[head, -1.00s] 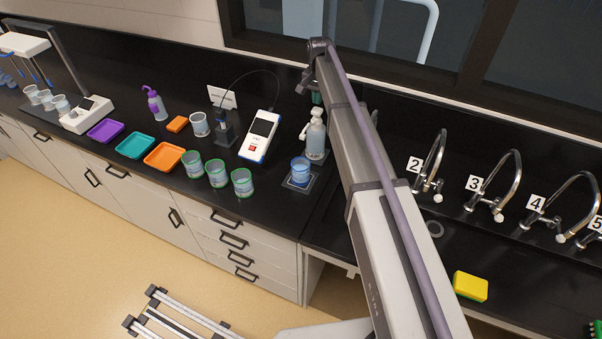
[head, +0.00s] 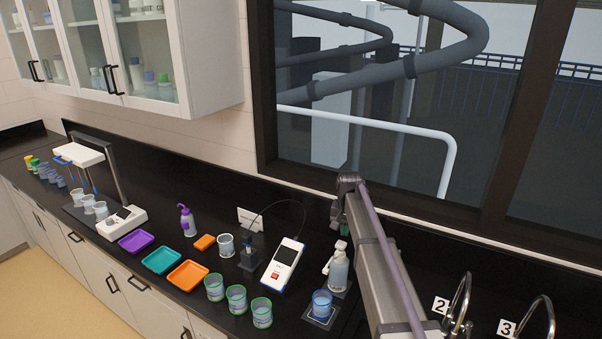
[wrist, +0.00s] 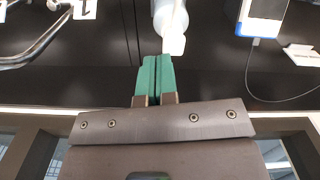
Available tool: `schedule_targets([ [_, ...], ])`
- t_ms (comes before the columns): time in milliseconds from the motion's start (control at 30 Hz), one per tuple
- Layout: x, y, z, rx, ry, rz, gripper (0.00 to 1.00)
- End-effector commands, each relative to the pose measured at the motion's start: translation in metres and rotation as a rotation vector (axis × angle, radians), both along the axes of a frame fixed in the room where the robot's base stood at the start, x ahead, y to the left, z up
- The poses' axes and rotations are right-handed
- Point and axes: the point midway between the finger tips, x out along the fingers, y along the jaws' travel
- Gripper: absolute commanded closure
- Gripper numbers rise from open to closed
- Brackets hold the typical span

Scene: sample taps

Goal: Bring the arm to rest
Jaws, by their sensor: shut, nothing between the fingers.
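My arm stretches from the lower right of the head view toward the back wall. Its end is raised beside the white pump bottle (head: 338,272). In the head view only a green bit of my gripper (head: 336,210) shows past the arm. In the wrist view the green fingers of my gripper (wrist: 155,62) lie flat against each other, shut and empty. The pump bottle also shows just past the fingertips in the wrist view (wrist: 168,18); whether they touch cannot be told.
A blue-filled beaker (head: 321,304) stands on a dark pad. A white handheld meter (head: 283,265), several green-rimmed beakers (head: 236,299) and an orange tray (head: 187,276) stand to its left. Curved taps (head: 458,305) rise at the right. A window (head: 370,110) is behind.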

Motion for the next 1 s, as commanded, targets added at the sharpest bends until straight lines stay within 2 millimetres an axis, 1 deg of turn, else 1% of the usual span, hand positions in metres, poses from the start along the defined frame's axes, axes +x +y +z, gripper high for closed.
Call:
schedule_targets([
  [33,-0.057,0.000,-0.022,0.000,0.000,0.059,1.00],
  [67,-0.086,0.000,-0.034,0.000,0.000,0.101,1.00],
  [100,-0.125,0.000,-0.052,-0.001,0.000,0.153,1.00],
  [167,-0.182,0.000,-0.079,0.000,0.000,0.223,1.00],
  [200,-0.219,0.000,-0.098,0.000,0.000,0.263,1.00],
  [267,-0.269,0.000,-0.125,0.000,0.000,0.307,1.00],
  [300,-0.297,0.000,-0.141,0.000,0.000,0.325,1.00],
  [400,-0.347,0.000,-0.176,0.000,0.000,0.334,1.00],
  [433,-0.354,0.000,-0.183,0.000,0.000,0.334,1.00],
  [500,-0.353,0.000,-0.189,0.000,0.000,0.332,1.00],
  [700,-0.349,0.000,-0.183,0.000,0.000,0.331,1.00],
  [1000,-0.349,0.000,-0.183,0.000,0.000,0.330,1.00],
])
